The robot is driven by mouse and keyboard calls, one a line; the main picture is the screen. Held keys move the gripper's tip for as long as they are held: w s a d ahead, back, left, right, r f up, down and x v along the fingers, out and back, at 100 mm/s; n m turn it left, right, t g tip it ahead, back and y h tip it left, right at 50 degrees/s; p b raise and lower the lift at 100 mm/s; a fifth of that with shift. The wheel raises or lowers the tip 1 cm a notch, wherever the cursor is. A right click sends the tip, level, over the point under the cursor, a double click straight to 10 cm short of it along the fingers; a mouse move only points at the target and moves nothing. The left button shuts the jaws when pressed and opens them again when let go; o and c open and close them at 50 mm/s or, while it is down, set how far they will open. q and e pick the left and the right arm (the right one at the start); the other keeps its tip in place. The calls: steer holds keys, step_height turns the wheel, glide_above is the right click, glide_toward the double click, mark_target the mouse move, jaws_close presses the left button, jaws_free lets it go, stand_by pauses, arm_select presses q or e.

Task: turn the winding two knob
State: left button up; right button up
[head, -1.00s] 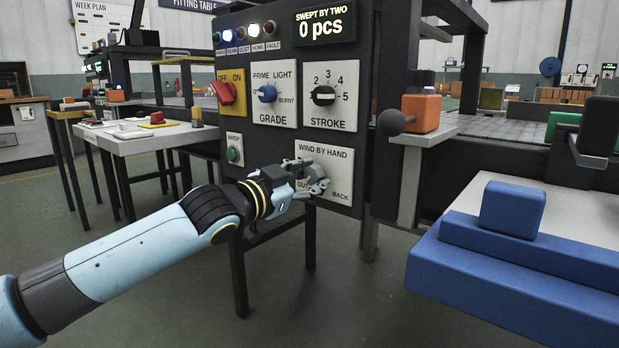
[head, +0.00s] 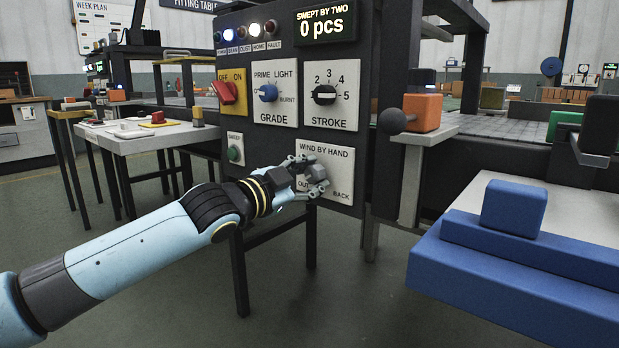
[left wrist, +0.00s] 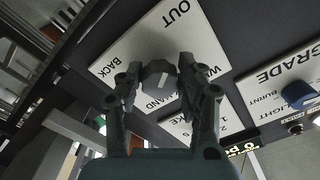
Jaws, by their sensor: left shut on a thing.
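The winding knob (left wrist: 160,78) is a dark round knob with a white pointer line, on the white plate labelled "WIND BY HAND" (head: 335,160). The plate also bears the words "OUT" and "BACK". My right gripper is not in view.
Above the plate are the STROKE knob (head: 324,95), the blue GRADE knob (head: 268,92) and a red OFF/ON switch (head: 228,92). A green button (head: 234,154) is to the left. An orange block (head: 422,112) with a dark ball stands right of the panel. Blue blocks (head: 513,208) lie at right.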

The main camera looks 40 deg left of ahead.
arm_select(q)
steer(key=o, duration=1.1)
steer(key=shift+c, duration=0.2)
steer(key=shift+o, duration=0.4)
steer(key=s, duration=1.2)
steer(key=shift+a, duration=0.4)
